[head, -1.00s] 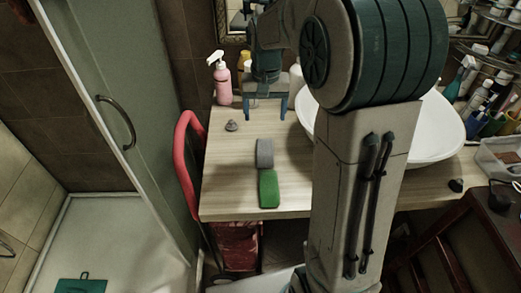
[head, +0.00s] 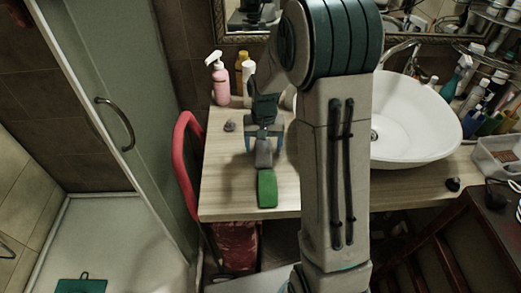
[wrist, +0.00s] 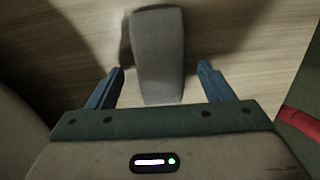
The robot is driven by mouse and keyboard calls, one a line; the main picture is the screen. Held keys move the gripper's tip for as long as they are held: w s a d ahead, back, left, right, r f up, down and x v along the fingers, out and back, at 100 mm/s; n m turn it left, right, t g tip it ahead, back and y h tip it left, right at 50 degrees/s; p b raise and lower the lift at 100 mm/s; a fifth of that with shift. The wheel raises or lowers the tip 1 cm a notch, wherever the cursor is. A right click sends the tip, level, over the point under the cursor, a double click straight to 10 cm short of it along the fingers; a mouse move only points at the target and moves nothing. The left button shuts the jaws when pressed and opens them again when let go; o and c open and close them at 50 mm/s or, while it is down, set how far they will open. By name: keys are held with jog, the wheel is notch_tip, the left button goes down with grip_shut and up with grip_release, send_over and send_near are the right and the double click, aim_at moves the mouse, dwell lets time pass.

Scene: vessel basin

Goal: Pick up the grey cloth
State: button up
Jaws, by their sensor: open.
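The grey cloth (head: 264,157) is a long, narrow grey piece lying on the wooden counter, its near end by a green piece (head: 267,188). My gripper (head: 264,146) is over the cloth, pointing down, and partly hides its far end in the head view. In the wrist view, the cloth (wrist: 157,52) lies lengthwise between the two blue fingers (wrist: 161,72), with a gap on each side. The gripper is open and holds nothing. I cannot tell how far the fingertips are above the counter.
A small dark grey knob-like object (head: 229,126) lies left of my gripper. A pink spray bottle (head: 221,82) and other bottles stand behind. A white basin (head: 420,120) is to the right. A red curved frame (head: 184,150) borders the counter's left edge.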

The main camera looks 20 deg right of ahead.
jog(key=shift+f, duration=0.5)
jog(key=shift+c, duration=0.3)
jog(key=c, duration=1)
